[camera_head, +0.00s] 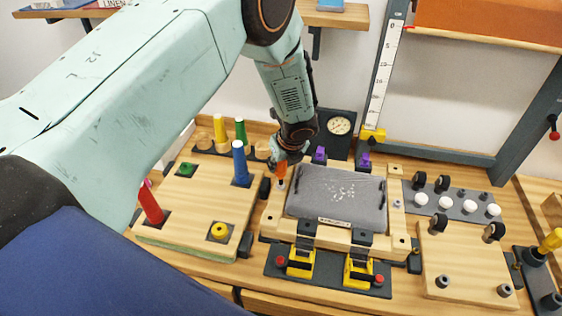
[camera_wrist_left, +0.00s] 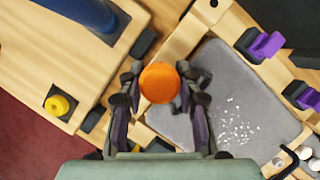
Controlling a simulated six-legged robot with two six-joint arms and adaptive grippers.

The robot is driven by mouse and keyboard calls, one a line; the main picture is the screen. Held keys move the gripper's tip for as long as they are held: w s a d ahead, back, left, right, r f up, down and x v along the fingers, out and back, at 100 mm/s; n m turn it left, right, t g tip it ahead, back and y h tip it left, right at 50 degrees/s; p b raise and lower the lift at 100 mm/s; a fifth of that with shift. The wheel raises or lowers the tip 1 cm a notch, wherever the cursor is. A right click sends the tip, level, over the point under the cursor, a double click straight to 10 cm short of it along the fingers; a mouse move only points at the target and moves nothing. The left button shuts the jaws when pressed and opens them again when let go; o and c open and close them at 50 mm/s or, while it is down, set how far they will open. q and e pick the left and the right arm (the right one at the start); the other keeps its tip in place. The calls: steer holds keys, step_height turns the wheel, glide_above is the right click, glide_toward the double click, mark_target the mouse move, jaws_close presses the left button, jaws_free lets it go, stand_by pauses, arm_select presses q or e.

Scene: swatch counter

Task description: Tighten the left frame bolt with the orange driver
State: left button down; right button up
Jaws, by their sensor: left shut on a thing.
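My left gripper (camera_head: 284,160) is shut on the orange driver (camera_head: 282,171) and holds it upright over the left bar of the wooden frame (camera_head: 270,215). In the left wrist view the round orange end of the driver (camera_wrist_left: 158,82) sits between the two fingers. A pale shaft end shows just below the handle, at the frame's left side. The left frame bolt is hidden under the driver, so I cannot tell whether the tip touches it. A bolt (camera_head: 397,203) shows on the frame's right bar. My right gripper is not in view.
A grey pad (camera_head: 335,197) lies inside the frame. Yellow clamps (camera_head: 301,262) stand at the front and purple ones (camera_head: 320,154) at the back. A board with red, blue (camera_head: 240,163) and green pegs is close on the left. A gauge (camera_head: 340,125) stands behind.

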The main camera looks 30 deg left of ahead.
arm_select(q)
steer(key=c, duration=1.2)
jaws_free()
steer(key=shift+o, duration=0.2)
steer(key=n+g, duration=0.1)
steer(key=n, duration=0.1)
steer(key=shift+n, duration=0.3)
steer(key=shift+n+g+y, duration=0.3)
steer(key=shift+n+y, duration=0.1)
steer(key=shift+n, duration=0.3)
steer(key=n+g+b, duration=0.1)
steer(key=n+b, duration=0.1)
steer(key=n+g+b, duration=0.1)
steer(key=n+b, duration=0.1)
steer(key=n, duration=0.1)
steer(key=n+g+b, duration=0.1)
steer(key=n+b, duration=0.1)
steer(key=n, duration=0.1)
steer(key=shift+w+f, duration=0.1)
steer(key=shift+f, duration=0.25)
steer(key=n+g+h+b, duration=0.1)
steer(key=n, duration=0.2)
steer(key=shift+r+b, duration=0.2)
steer(key=shift+b, duration=0.1)
steer(key=shift+r, duration=0.1)
steer(key=shift+c, duration=0.5)
